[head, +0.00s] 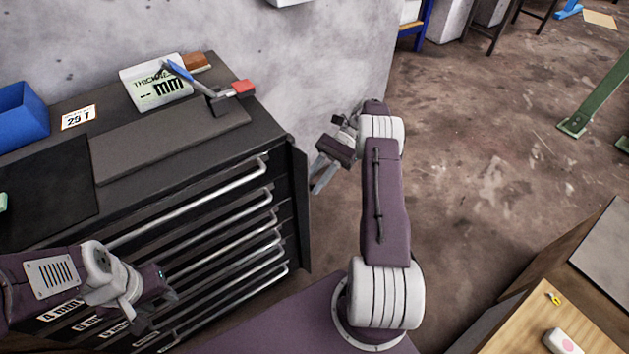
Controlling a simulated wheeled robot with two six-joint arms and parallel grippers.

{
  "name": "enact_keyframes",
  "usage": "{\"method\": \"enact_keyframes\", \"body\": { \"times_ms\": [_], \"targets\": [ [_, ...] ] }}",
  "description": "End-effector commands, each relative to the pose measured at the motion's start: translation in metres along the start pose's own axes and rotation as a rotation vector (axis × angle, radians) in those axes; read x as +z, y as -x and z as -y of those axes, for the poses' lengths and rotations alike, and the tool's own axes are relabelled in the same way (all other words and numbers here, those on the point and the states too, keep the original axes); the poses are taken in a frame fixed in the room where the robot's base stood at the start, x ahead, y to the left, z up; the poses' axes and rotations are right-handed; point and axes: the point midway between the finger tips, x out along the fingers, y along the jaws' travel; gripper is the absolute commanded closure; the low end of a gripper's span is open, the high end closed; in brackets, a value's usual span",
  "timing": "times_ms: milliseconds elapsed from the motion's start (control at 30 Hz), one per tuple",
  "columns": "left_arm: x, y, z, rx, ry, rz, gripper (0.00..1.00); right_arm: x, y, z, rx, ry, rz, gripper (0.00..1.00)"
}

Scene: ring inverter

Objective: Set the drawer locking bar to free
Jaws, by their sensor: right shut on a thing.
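The dark drawer cabinet (285,190) stands against the wall, with a column of drawers with silver handles (235,187). The locking bar (300,215) is a tall dark strip at the right end of the drawer fronts. It stands upright beside the handle ends, and the handles are uncovered. My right gripper (319,181) is at the upper part of the bar, shut on its outer edge; the exact contact is small in view. My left gripper (150,300) hangs in front of the lower left drawers, and its finger gap is unclear.
A wooden bench (555,310) stands at the lower right.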

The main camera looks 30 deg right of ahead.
Motion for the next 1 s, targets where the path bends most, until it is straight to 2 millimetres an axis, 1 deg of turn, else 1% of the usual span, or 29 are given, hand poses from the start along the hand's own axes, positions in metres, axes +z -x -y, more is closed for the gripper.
{"method": "enact_keyframes", "body": {
  "times_ms": [100,133,200,767,867,1000],
  "targets": [
    [0.0,0.0,0.0,0.0,0.0,0.0,0.64,0.0,0.001,0.0,-0.003,0.001,-0.002,1.0],
    [0.0,0.0,0.0,0.0,0.0,0.0,0.64,0.0,0.001,0.0,-0.003,0.001,-0.002,0.72],
    [0.0,0.0,0.0,0.0,0.0,0.0,0.64,0.0,0.001,0.0,-0.003,0.001,-0.001,0.54],
    [0.0,0.002,0.0,0.0,0.0,0.0,0.64,0.002,0.001,0.001,-0.019,-0.004,0.0,0.54],
    [-0.001,0.008,0.0,0.0,0.0,0.0,0.64,0.005,0.0,-0.002,-0.063,-0.022,0.001,0.54],
    [-0.002,0.016,0.0,0.0,0.0,0.0,0.64,0.007,-0.003,-0.006,-0.17,-0.069,0.002,0.54]
  ]
}}
